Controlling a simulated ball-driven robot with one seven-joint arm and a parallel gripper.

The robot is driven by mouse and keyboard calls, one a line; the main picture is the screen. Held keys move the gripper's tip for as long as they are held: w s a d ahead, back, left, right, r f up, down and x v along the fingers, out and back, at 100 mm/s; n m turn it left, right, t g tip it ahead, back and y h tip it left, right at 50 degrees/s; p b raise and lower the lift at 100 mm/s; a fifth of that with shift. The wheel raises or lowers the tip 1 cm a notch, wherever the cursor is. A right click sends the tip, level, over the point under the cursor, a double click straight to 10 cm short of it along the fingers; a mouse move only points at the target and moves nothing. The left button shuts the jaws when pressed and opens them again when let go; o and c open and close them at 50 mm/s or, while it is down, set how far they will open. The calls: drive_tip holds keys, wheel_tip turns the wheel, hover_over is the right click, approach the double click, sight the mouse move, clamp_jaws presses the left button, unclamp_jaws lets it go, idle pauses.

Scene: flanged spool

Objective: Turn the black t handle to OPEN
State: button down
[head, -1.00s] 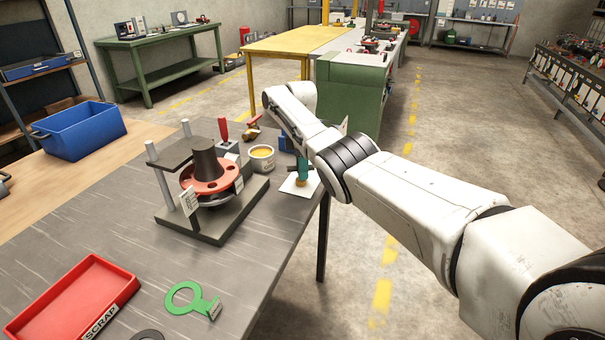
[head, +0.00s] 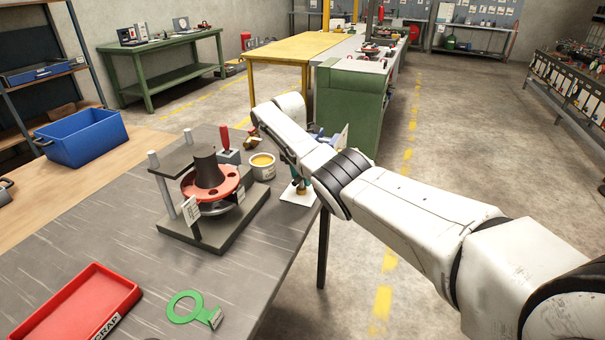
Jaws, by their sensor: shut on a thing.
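I cannot make out the black t handle; my arm (head: 330,170) covers the area at the table's right edge where it may be. A small teal-green fitting (head: 297,181) shows partly below my arm, above a white card or plate (head: 299,196) at that edge. A bit of blue (head: 320,134) and a pale upright plate (head: 341,137) show just beyond my arm. My gripper is hidden behind my own arm links, so its fingers and what they hold are not visible. No OPEN marking is legible.
The grey table (head: 95,220) carries a fixture with a red flanged spool (head: 211,187), a yellow-filled tub (head: 262,166), a red-handled clamp (head: 226,140), a green ring tag (head: 184,307) and a red scrap tray (head: 75,308). The floor on the right is clear.

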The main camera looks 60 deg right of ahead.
drive_tip(key=shift+w+r+n+p, duration=0.2)
drive_tip(key=shift+n+p, duration=0.2)
drive_tip(key=shift+n, duration=0.5)
drive_tip(key=shift+h, duration=0.3)
drive_tip(key=c, duration=1)
unclamp_jaws()
drive_tip(key=shift+f, duration=0.1)
drive_tip(key=shift+c, duration=0.2)
wheel_tip(320, 180, up, 10)
drive_tip(key=w, duration=0.2)
drive_tip(key=shift+a+r+b, duration=0.15)
drive_tip(key=shift+r+b, duration=0.1)
drive_tip(key=shift+b, duration=0.1)
